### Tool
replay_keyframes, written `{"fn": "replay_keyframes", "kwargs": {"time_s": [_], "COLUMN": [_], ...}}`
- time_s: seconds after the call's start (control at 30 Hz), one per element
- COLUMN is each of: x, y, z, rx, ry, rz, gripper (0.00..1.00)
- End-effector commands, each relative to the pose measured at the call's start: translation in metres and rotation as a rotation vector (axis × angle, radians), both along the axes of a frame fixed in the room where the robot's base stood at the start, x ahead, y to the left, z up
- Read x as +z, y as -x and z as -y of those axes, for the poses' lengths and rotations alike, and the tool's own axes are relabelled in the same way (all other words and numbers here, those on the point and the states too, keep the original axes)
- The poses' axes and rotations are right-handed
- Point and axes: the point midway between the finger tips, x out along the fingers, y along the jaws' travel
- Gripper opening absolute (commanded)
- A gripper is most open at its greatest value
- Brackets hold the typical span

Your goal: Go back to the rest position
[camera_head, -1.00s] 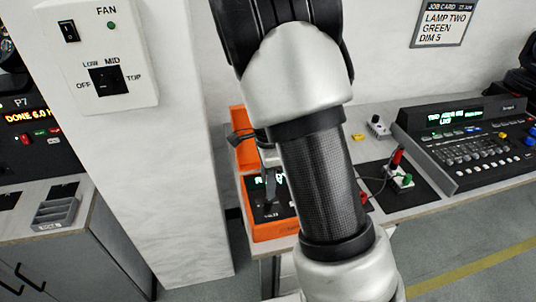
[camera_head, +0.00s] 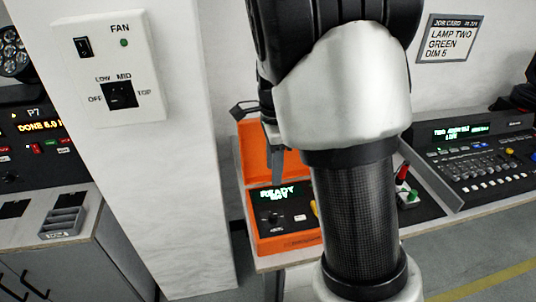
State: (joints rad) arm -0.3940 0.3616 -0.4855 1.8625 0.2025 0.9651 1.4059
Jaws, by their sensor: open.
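My arm fills the middle of the camera_head view and hides most of my gripper. Part of my gripper (camera_head: 273,152) shows at the arm's left side, in front of the upper part of an open orange case (camera_head: 262,172). Its jaws are open, and I see nothing held between them. The case sits on the bench, its lid raised at the back. Its lit display (camera_head: 281,193) has READY on its top line, and a dark knob is below. My arm covers the case's right side.
A lighting desk (camera_head: 480,160) stands on the bench at right, near a dark pad with red and green plugs (camera_head: 408,190). A pale pillar with a fan switch panel (camera_head: 119,68) stands at left. A grey tray (camera_head: 62,222) is on the left cabinet. Floor shows at lower right.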

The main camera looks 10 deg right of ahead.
Motion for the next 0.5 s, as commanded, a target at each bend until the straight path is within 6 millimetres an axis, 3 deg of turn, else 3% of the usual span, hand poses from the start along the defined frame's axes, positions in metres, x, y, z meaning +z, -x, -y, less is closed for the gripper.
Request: {"fn": "replay_keyframes", "kwargs": {"time_s": [0.13, 0.23, 0.37, 0.5], "x": [0.002, 0.015, 0.053, 0.101], "y": [0.001, 0.008, 0.031, 0.071], "z": [0.000, -0.001, -0.003, -0.006], "rx": [0.006, 0.058, 0.243, 0.546], "ry": [-0.002, -0.020, -0.060, -0.064], "rz": [0.002, 0.019, 0.082, 0.190], "gripper": [0.40, 0.40, 0.40, 0.40]}}
